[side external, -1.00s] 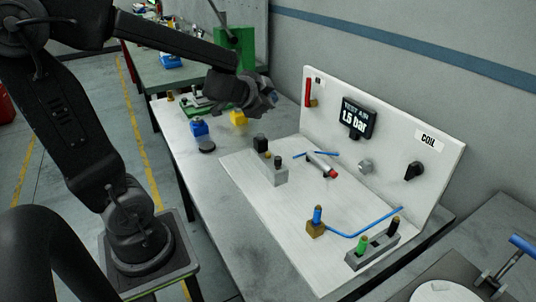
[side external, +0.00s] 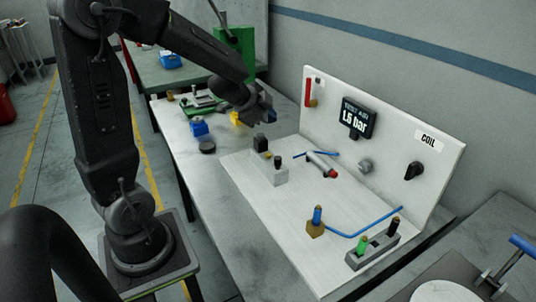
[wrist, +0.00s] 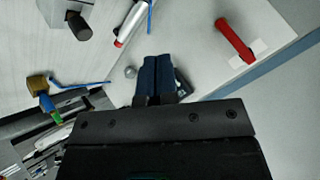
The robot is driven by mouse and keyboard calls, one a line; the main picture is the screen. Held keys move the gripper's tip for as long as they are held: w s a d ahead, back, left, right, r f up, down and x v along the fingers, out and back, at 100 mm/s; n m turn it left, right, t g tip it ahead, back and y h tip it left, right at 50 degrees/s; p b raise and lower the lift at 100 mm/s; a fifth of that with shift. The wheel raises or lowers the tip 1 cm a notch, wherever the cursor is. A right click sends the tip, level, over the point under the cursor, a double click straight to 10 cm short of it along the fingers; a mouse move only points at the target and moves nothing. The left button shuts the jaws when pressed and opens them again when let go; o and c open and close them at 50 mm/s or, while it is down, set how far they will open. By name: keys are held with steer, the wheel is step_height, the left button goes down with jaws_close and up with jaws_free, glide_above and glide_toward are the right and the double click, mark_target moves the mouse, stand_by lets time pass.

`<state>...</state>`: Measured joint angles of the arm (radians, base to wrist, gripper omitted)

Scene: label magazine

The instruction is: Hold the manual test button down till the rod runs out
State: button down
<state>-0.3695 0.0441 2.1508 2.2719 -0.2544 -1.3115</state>
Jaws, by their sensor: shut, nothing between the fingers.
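I cannot tell for sure which part is the manual test button. The block also shows in the wrist view (wrist: 58,14), at the upper left. A silver cylinder (side external: 320,162) with a red end (side external: 333,172) lies beside the block; no long extended rod is visible. My gripper (side external: 266,116) is above and behind the block, apart from it. Its blue fingers (wrist: 157,70) are shut and empty.
The upright panel (side external: 390,140) carries a red handle (side external: 308,92), a display (side external: 357,117) reading 1.6 bar and a black knob (side external: 413,171) under a COIL label. A brass fitting (side external: 316,229) with blue tube and a grey block (side external: 372,246) with a green cap stand in front.

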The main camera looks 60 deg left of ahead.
mark_target(268, 155)
steer(key=shift+f, duration=0.1)
steer(key=shift+f, duration=4.3)
steer(key=shift+f, duration=0.2)
steer(key=shift+f, duration=0.2)
steer(key=shift+f, duration=0.5)
steer(key=shift+r, duration=3.45)
